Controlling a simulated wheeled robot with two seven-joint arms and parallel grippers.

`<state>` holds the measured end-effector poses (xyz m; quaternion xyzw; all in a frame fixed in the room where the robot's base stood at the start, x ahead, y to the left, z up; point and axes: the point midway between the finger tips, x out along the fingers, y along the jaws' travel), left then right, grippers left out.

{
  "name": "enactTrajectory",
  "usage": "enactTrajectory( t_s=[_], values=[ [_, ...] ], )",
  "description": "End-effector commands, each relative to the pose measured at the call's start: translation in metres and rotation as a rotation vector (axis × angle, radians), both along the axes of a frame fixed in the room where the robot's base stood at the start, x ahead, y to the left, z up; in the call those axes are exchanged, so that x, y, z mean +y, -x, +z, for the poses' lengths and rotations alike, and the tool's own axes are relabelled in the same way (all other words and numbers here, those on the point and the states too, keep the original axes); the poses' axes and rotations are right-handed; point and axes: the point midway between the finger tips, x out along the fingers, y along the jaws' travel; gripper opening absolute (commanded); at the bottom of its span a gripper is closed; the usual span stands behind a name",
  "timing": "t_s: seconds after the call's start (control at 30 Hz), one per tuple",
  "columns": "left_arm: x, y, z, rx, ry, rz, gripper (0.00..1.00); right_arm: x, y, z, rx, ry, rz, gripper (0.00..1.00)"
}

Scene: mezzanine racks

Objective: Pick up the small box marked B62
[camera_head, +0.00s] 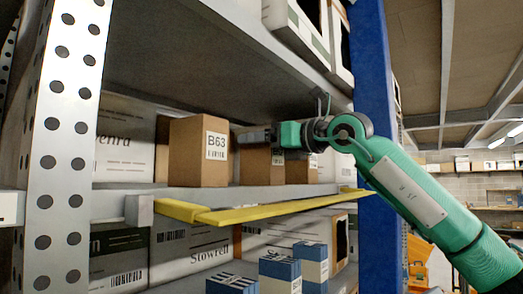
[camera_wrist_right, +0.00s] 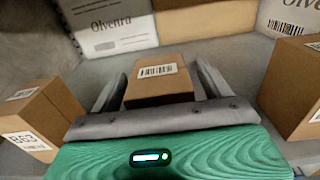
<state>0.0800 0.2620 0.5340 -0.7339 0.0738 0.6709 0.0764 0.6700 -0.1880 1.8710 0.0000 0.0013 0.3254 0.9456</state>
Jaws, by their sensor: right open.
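A small brown box (camera_head: 262,172) stands on the middle shelf, partly hidden behind my right gripper (camera_head: 257,134) in the head view. The visible part of its label is too small to read, so I cannot confirm B62. In the right wrist view the box (camera_wrist_right: 160,92) lies between the two fingers of my right gripper (camera_wrist_right: 161,78), with a barcode label on it. The fingers are open, one on each side of the box; I cannot tell whether they touch it. My left gripper is not in view.
A larger brown box marked B63 (camera_head: 190,152) stands to the left, and another brown box (camera_head: 301,170) to the right. Olvenra cartons (camera_wrist_right: 112,22) stand behind. A yellow strip (camera_head: 260,213) runs along the shelf front. The upper shelf (camera_head: 235,45) hangs above, beside a blue upright (camera_head: 374,100).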

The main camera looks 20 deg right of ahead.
Motion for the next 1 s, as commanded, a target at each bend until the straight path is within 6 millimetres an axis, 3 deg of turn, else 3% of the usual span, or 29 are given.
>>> enactTrajectory(
  t_s=[0.37, 0.63, 1.0],
  values=[
    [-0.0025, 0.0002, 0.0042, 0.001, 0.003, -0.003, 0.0, 0.0037, -0.0052, -0.0002, -0.002, 0.0, -0.001, 0.78],
    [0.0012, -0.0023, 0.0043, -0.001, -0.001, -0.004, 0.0, 0.0036, -0.0051, -0.0001, -0.002, -0.001, -0.001, 0.27],
    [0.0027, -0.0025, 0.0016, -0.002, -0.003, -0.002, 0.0, 0.0035, -0.0049, 0.0031, -0.003, -0.002, -0.001, 0.27]
  ],
)
